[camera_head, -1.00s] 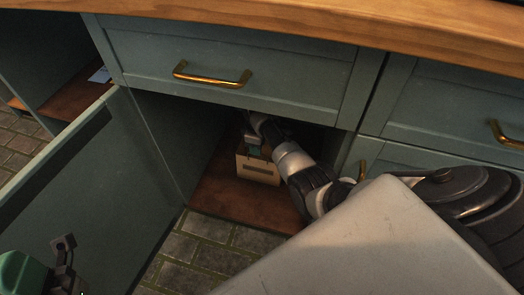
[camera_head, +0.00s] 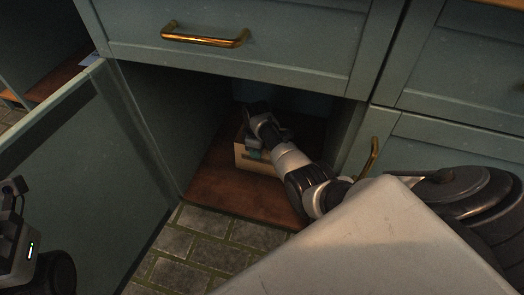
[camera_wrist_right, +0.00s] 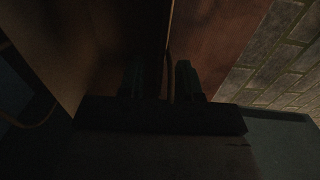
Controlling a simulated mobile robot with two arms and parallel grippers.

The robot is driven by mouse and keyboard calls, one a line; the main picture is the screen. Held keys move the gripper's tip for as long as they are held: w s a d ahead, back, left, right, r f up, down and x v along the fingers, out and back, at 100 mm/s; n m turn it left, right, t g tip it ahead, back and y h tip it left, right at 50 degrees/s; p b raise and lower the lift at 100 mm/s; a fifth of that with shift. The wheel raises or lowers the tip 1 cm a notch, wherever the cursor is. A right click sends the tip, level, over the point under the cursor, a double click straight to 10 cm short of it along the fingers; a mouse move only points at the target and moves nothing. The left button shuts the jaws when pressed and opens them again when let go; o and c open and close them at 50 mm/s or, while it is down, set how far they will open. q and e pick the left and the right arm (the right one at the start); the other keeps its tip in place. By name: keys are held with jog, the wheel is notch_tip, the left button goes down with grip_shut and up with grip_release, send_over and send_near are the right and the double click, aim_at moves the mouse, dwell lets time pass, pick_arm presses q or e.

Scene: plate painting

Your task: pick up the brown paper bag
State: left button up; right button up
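The brown paper bag (camera_head: 259,165) stands on the floor of the open lower cabinet, partly covered by my right arm. It shows as a tan box shape with something bluish at its top. In the right wrist view a dark brown wall (camera_wrist_right: 95,45), apparently the bag, fills the left. My right gripper (camera_wrist_right: 162,75) is at the bag, its two dark fingers apart, with a thin upright edge between them. Contact is too dark to judge. In the head view its fingers are hidden at the bag's top. Part of my left gripper (camera_head: 14,190) shows at the left edge; its fingers are unclear.
The open cabinet door (camera_head: 85,175) stands at the left. A drawer with a brass handle (camera_head: 205,37) lies above the opening. Another handle (camera_head: 371,158) is right of the opening. The reddish cabinet floor (camera_head: 225,188) is bare in front of the bag. Stone tiles (camera_head: 215,235) lie before it.

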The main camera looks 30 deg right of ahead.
grip_shut()
jog(key=shift+r, duration=0.1)
